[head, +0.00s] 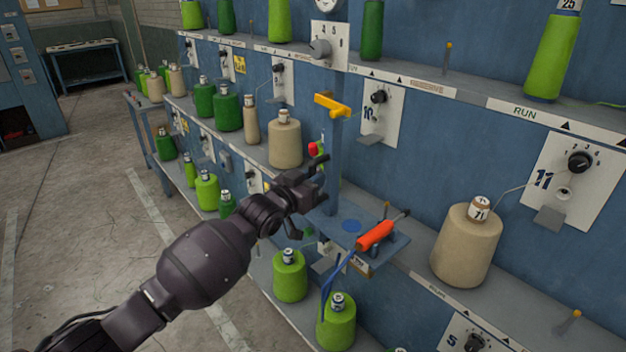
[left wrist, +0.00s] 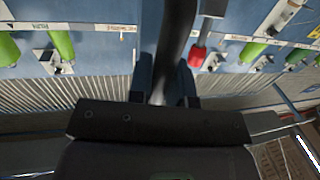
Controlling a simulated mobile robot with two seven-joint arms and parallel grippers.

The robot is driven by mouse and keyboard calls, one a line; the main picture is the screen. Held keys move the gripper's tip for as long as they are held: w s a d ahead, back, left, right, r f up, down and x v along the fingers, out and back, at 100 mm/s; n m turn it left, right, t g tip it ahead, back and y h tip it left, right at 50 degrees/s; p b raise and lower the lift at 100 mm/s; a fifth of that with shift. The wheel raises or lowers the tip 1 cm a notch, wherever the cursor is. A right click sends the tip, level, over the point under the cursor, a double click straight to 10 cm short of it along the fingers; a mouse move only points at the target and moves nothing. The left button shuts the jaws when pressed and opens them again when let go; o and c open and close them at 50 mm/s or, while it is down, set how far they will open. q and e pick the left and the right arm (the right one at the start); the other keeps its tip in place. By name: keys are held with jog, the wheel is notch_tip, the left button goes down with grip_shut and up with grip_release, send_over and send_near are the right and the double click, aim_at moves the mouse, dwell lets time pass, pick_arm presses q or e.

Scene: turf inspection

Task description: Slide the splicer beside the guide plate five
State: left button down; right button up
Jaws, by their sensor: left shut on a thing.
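The splicer, an orange tool with a dark tip (head: 375,236), lies on a small blue shelf (head: 342,229) in the head view, with a blue hose hanging from it. The guide plate five (head: 492,338), white with a dark knob, is at the bottom edge, partly cut off. My left gripper (head: 318,180) is left of and above the splicer, apart from it. It is shut on a dark, curved thing (left wrist: 177,45), seen between the fingers in the left wrist view; I cannot tell what it is. My right gripper is not in view.
A beige cone (head: 465,245) stands right of the small shelf, below plate 11 (head: 590,195). Green cones (head: 290,277) stand on the lower ledge. A yellow handle (head: 332,104) and a red knob (head: 313,149) stick out near my gripper. Floor (head: 90,230) is clear at left.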

pick_arm(q)
jog(key=shift+s, duration=0.1)
jog(key=c, duration=1.1)
grip_release()
jog(key=v, duration=1)
jog(key=shift+s+a, duration=0.25)
jog(key=shift+s, duration=0.05)
